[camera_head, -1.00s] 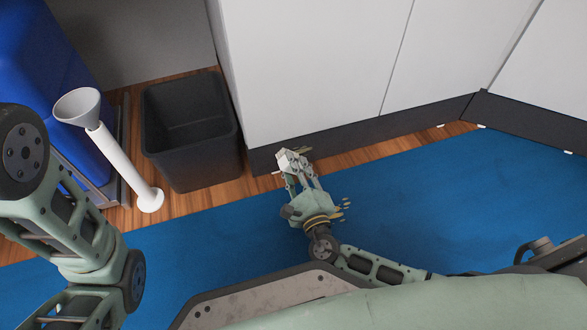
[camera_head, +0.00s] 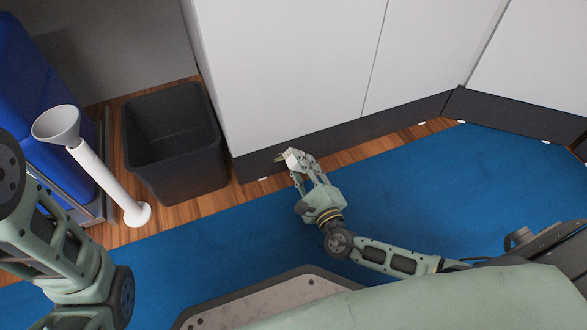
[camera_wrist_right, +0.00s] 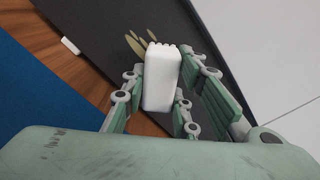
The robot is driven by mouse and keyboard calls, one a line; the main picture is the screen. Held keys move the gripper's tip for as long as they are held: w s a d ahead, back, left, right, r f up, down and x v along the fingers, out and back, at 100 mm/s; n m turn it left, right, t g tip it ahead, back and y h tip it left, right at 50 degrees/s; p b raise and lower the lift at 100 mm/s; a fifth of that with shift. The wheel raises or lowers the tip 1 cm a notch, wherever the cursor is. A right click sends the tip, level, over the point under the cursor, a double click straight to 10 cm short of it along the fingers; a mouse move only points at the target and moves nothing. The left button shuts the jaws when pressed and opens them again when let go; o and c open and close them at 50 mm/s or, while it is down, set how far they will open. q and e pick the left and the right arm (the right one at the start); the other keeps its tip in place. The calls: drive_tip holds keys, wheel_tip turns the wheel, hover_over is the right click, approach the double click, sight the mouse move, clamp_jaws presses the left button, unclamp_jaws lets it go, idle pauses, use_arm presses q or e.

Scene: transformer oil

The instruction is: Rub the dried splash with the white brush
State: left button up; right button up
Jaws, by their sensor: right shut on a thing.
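The white brush (camera_head: 295,159) is held in my right gripper (camera_head: 303,173), whose fingers are shut on it. In the right wrist view the brush (camera_wrist_right: 161,80) is a white block between the two fingers (camera_wrist_right: 160,98). The dried splash (camera_head: 279,157) is a group of tan-olive streaks on the dark base strip of the white cabinet. It also shows in the wrist view (camera_wrist_right: 134,44), just past the brush's far end and partly hidden by it. I cannot tell whether brush and splash touch. My left arm is at the left edge; its gripper is out of view.
The dark base strip (camera_head: 345,135) runs under the white cabinets (camera_head: 285,70). A black bin (camera_head: 172,140) stands left of the cabinet, with a white funnel on a long tube (camera_head: 105,180) beside it. Blue carpet (camera_head: 440,190) lies open at the right.

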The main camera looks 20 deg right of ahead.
drive_tip(key=shift+d, duration=0.45)
drive_tip(key=shift+w+a+r+p, duration=0.1)
drive_tip(key=shift+a+p, duration=0.4)
drive_tip(key=shift+a, duration=1.35)
drive_tip(key=shift+a+r+p, duration=0.1)
drive_tip(key=shift+a+p, duration=0.25)
drive_tip(key=shift+a, duration=1.7)
